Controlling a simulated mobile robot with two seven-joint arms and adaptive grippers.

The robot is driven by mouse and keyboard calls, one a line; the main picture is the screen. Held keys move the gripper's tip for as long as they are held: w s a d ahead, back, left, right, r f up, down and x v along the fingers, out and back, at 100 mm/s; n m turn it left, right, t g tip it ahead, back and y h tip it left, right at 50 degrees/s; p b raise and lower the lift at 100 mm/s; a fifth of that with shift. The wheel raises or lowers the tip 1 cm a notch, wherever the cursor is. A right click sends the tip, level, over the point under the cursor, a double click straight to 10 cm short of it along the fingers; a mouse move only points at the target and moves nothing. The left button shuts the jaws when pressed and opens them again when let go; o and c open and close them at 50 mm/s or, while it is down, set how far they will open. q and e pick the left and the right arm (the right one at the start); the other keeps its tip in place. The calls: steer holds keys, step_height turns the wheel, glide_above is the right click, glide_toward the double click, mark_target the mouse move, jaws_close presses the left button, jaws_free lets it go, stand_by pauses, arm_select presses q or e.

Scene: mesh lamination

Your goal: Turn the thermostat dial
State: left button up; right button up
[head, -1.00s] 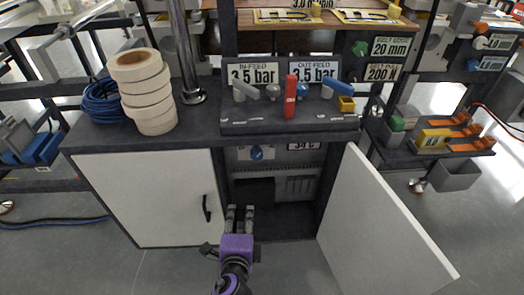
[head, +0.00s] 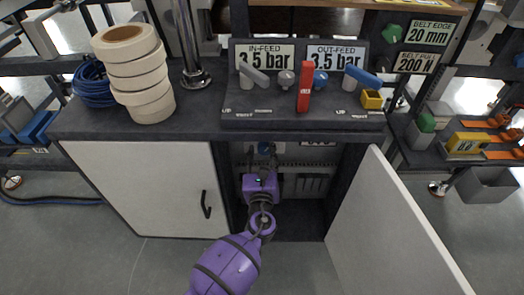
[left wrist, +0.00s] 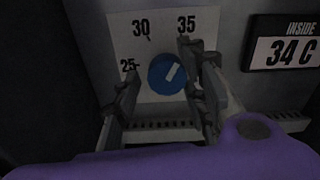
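The thermostat dial (left wrist: 166,74) is a round blue knob with a white pointer mark, on a white scale plate (left wrist: 150,25) reading 25, 30 and 35. The mark points up and right, toward the 35 side. My left gripper (left wrist: 164,70) is open, with one finger to each side of the dial; I cannot tell whether either touches it. In the head view my left gripper (head: 264,158) reaches into the open cabinet and mostly hides the dial. A display (left wrist: 286,47) to the right of the dial reads INSIDE 34 C. My right gripper is not in view.
The open white cabinet door (head: 385,225) stands to the right of my left arm, and a closed door (head: 145,185) with a black handle is to the left. The dark countertop (head: 210,122) overhangs the opening. White tape rolls (head: 135,70) and pressure levers (head: 305,88) stand on top.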

arm_select(q)
steer(key=shift+w, duration=0.55)
steer(key=shift+c, duration=0.5)
jaws_close()
steer(key=shift+f, duration=0.1)
